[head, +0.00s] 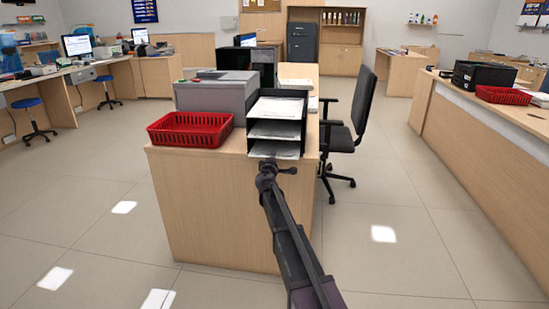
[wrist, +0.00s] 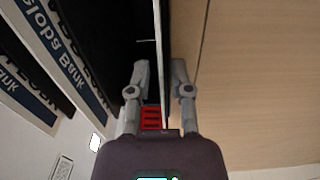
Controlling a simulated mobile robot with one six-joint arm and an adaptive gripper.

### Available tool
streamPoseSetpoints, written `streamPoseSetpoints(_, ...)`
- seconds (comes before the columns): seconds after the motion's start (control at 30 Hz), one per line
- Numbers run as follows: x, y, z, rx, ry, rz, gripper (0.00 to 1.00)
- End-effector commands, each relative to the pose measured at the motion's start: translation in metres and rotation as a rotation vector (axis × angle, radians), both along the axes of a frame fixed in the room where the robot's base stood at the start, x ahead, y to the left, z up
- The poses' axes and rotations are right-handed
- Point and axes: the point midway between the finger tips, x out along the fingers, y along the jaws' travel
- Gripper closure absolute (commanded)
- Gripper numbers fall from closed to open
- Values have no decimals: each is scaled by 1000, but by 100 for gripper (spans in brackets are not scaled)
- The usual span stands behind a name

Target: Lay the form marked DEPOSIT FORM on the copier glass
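A black three-tier letter tray (head: 249,138) stands at the front of the desk, with pale sheets on its levels. No DEPOSIT FORM marking is readable on them. My gripper (head: 268,168) is at the front of the lowest level, by its sheet (head: 275,150). In the wrist view, my gripper (wrist: 160,66) has its fingers apart, on either side of a thin pale edge (wrist: 161,45) seen edge-on. I see no clear contact, and cannot tell sheet from shelf there. The grey copier (head: 215,95) stands left of the tray; its glass cannot be made out.
A red basket (head: 190,129) sits on the desk (head: 215,205) left of the tray, in front of the copier. A black office chair (head: 350,130) stands right of the desk. Another counter (head: 480,135) runs along the right. The floor between them is open.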

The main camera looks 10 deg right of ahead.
Motion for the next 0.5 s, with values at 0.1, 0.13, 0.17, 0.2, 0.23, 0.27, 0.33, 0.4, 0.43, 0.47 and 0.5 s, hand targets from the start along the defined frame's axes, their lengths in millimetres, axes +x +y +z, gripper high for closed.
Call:
streamPoseSetpoints(0.1, 5, -2, 0, 0, 0, 0, 73)
streamPoseSetpoints(0.13, 5, -2, 0, 0, 0, 0, 73)
streamPoseSetpoints(0.17, 6, -2, 0, 0, 0, 0, 73)
streamPoseSetpoints(0.2, 6, -2, 0, 0, 0, 0, 73)
streamPoseSetpoints(0.23, 6, -2, 0, 0, 0, 0, 73)
streamPoseSetpoints(0.27, 6, -2, 0, 0, 0, 0, 73)
streamPoseSetpoints(0.33, 6, -2, 0, 0, 0, 0, 73)
streamPoseSetpoints(0.4, 6, -2, 0, 0, 0, 0, 73)
streamPoseSetpoints(0.43, 6, -2, 0, 0, 0, 0, 73)
streamPoseSetpoints(0.47, 6, -2, 0, 0, 0, 0, 73)
streamPoseSetpoints(0.5, 6, -2, 0, 0, 0, 0, 77)
